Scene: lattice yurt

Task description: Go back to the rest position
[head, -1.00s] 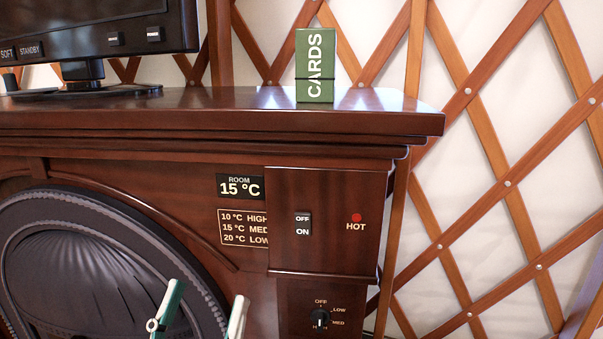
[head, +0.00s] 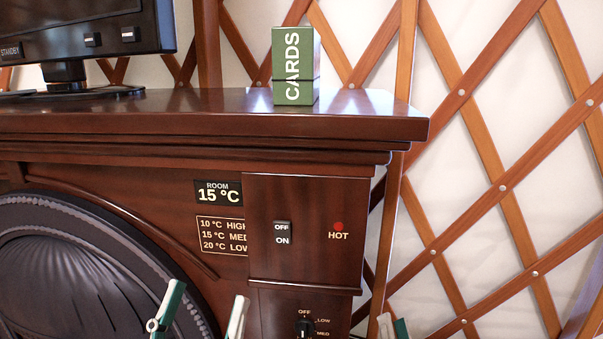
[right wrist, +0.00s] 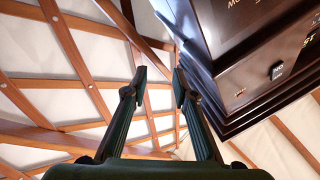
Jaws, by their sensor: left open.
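My left gripper (head: 203,312) is at the bottom of the head view, its two fingertips apart with nothing between them, in front of the dark wooden cabinet. My right gripper (head: 392,327) shows only its tips at the bottom edge, to the right of the knob. In the right wrist view my right gripper (right wrist: 160,82) has its two fingers apart and the gap is empty. The cabinet's switch panel (head: 305,250) carries an OFF/ON switch (head: 282,233) and a red HOT lamp (head: 339,227). A black knob (head: 304,328) sits below.
A green CARDS box (head: 295,70) and a black monitor (head: 75,35) stand on the cabinet top (head: 370,112). A round dark grille (head: 80,260) is in the cabinet's front. The lattice wall (head: 500,190) rises on the right, with open space before it.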

